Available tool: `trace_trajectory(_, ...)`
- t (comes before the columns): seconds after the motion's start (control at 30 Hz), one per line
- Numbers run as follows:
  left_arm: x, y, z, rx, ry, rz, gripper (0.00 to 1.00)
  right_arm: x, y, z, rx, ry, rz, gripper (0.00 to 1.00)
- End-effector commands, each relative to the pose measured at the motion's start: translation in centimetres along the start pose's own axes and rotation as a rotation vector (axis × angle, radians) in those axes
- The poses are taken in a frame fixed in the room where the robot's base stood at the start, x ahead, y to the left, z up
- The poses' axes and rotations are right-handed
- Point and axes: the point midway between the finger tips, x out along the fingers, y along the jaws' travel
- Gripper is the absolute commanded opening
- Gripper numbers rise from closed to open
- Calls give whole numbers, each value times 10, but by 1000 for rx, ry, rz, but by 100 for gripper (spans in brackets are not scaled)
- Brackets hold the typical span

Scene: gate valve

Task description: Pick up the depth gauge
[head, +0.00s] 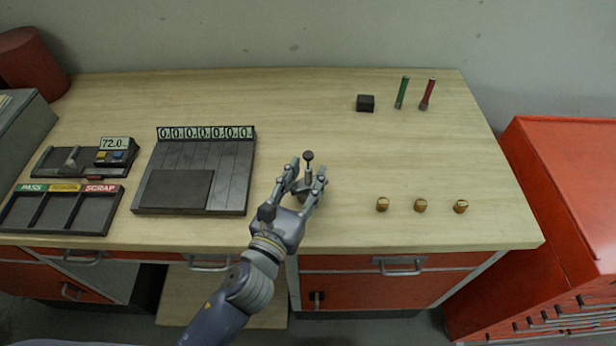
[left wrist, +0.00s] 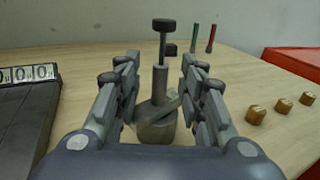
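A small grey metal piece with a round base, an upright stem and a black knob, which looks like the depth gauge (head: 308,170), stands upright on the bench. It also shows in the left wrist view (left wrist: 160,80), with its base low between the fingers. My left gripper (head: 305,180) is open, with one finger on each side of the stem. In the left wrist view (left wrist: 160,90), gaps show between the fingers and the stem. Part of the base is hidden behind the fingers. My right gripper is in neither view.
Three brass pieces (head: 420,205) stand to the right. A black block (head: 365,103), a green pen (head: 402,92) and a red pen (head: 427,95) are at the back. A dark tray with counters (head: 232,175), a 72.0 display (head: 115,144) and a sorting tray (head: 95,215) lie left.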

Motion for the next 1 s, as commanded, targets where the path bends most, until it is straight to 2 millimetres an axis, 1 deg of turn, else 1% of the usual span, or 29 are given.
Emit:
trace_trajectory(0.03,7,0,2,1,-1,1,37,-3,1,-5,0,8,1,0)
trace_trajectory(0.13,15,0,1,0,-1,0,37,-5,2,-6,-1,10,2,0)
trace_trajectory(0.37,17,0,-1,0,1,-1,37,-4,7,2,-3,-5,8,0)
trace_trajectory(0.4,17,0,-1,0,1,-1,35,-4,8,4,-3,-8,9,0)
trace_trajectory(0.47,17,0,-1,0,0,-1,21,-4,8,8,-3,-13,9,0)
trace_trajectory(0.5,17,0,-1,0,0,-1,12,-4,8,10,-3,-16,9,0)
trace_trajectory(0.57,16,0,-1,0,0,-1,0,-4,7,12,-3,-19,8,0)
trace_trajectory(1.0,16,0,2,1,-1,-1,0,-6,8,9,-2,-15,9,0)
